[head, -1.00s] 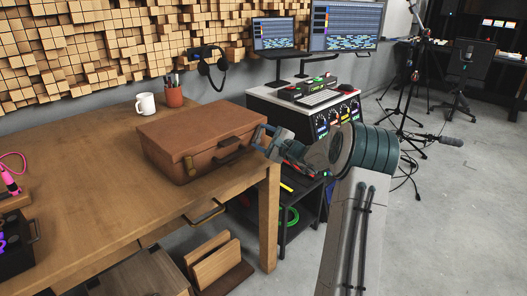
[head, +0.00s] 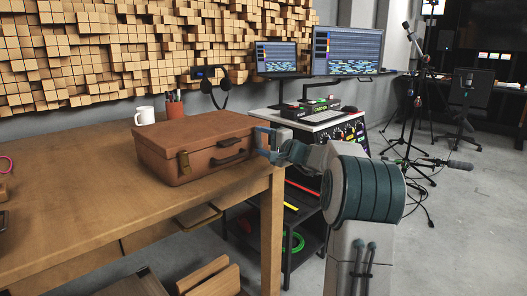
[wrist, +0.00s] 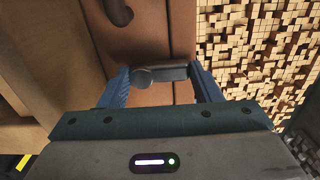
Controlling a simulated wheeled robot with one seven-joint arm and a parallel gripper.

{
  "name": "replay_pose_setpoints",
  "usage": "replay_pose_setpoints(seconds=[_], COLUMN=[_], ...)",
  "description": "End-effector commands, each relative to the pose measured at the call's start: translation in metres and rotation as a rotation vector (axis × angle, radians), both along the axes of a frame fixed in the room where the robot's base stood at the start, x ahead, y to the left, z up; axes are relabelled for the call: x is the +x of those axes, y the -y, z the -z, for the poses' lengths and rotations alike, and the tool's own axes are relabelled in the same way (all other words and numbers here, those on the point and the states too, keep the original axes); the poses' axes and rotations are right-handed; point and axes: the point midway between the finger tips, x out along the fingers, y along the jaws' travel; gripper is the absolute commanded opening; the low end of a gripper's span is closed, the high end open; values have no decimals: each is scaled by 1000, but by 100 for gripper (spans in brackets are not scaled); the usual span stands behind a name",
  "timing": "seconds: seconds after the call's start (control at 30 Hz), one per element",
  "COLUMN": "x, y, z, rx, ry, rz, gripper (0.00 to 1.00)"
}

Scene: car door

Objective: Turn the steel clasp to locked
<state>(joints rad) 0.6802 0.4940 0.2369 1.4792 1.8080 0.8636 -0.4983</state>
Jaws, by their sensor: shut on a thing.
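A brown leather suitcase (head: 195,140) lies shut on the wooden table. A brass-coloured clasp (head: 183,162) is near the left end of its front, left of the dark handle (head: 229,158). My gripper (head: 264,139) is at the right end of the suitcase front. In the wrist view its blue fingers (wrist: 162,82) stand either side of the grey steel clasp (wrist: 162,73) and are shut on it. The clasp is a short bar with a rounded left end, lying across the suitcase's seam. In the head view my gripper hides this clasp.
The wooden table (head: 90,205) runs to the left; its right leg is below my arm. A white mug (head: 145,115) and a pen cup (head: 175,108) stand behind the suitcase. A rack of equipment (head: 300,125) stands behind my forearm.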

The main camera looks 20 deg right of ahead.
Motion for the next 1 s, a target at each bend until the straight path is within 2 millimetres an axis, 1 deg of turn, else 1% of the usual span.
replay_pose_setpoints(seconds=[0.03, 0.63, 0.67, 0.7, 0.73, 1.0], x=[0, -1, 0, 0, 0, -1], y=[0, 0, -1, -1, -1, 0], z=[3, 1, 1, 1, 1, 0], rx=[-12, -39, -39, -39, -38, -37], ry=[3, 12, 12, 12, 12, 13], rz=[0, -1, -1, -1, 0, 0], gripper=[35, 35, 66, 77, 80, 80])
